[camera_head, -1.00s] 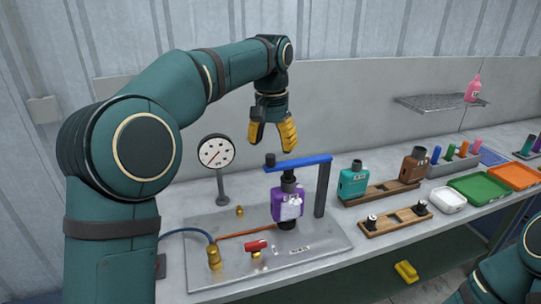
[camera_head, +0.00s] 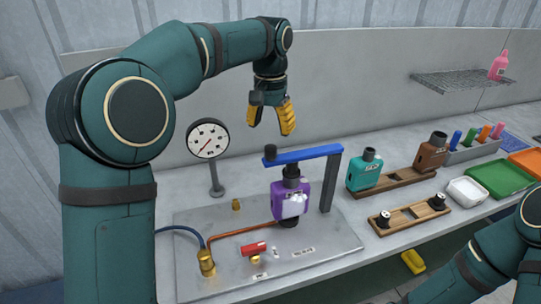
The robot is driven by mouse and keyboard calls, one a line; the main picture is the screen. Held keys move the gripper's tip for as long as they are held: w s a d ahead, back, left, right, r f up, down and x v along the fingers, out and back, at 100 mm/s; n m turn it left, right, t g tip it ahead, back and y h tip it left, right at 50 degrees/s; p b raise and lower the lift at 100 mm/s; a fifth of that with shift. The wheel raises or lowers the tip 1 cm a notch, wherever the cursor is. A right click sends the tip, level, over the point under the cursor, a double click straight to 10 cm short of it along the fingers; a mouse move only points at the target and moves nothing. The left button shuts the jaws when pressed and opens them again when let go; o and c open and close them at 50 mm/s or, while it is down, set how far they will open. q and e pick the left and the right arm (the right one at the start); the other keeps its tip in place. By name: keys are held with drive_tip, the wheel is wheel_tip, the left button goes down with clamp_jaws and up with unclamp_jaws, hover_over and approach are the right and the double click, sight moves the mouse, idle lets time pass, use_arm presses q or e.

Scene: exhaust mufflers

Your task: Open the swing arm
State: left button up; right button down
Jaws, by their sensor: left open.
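The blue swing arm (camera_head: 308,154) lies level across the top of a purple muffler (camera_head: 288,200). Its right end meets a dark upright post (camera_head: 330,182), and a black knob (camera_head: 270,152) stands at its left end. The muffler is upright on the metal test plate (camera_head: 210,222), beneath the arm. My left gripper (camera_head: 270,125), with yellow fingers, is open and empty. It points down above the knob end of the swing arm, apart from it. My right arm enters at the lower right; its gripper is partly in view as a yellow finger (camera_head: 413,262) low at the bench front.
A pressure gauge (camera_head: 207,139) stands at the plate's back left. A red-handled valve (camera_head: 254,248) and brass fitting (camera_head: 206,262) sit at the front. Teal (camera_head: 365,174) and brown (camera_head: 431,154) mufflers stand in a wooden rack to the right, near trays.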

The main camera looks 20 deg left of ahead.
sight(270, 146)
use_arm(q)
wheel_tip(270, 146, down, 8)
drive_tip(key=shift+f+b, duration=0.25)
drive_tip(key=shift+b, duration=0.55)
clamp_jaws()
